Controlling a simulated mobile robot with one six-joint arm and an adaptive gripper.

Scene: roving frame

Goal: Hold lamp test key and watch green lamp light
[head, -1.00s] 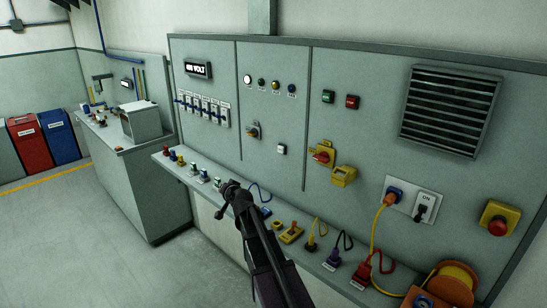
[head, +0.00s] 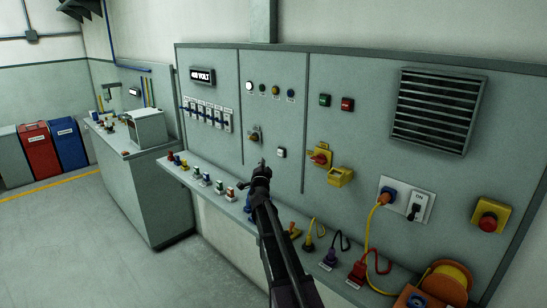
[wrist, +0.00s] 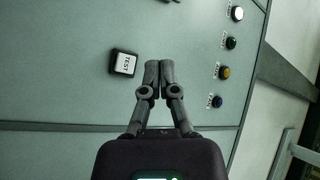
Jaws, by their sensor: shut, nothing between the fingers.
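The lamp test key (head: 281,152) is a small white square button in a dark frame on the panel. In the wrist view the key (wrist: 124,63) reads TEST and lies left of my fingertips. My gripper (head: 262,166) is shut and empty, with its tips just left of and below the key in the head view. In the wrist view my gripper (wrist: 159,68) shows both fingers together, beside the key and not over it. The green lamp (head: 262,88) looks dark; it also shows in the wrist view (wrist: 231,43).
A white lamp (head: 249,86) glows beside the green one; a yellow lamp (head: 276,91) and a blue lamp (head: 290,95) look unlit. A rotary switch (head: 254,135) sits left of the key. A shelf (head: 205,195) with plugs and small parts runs below the panel.

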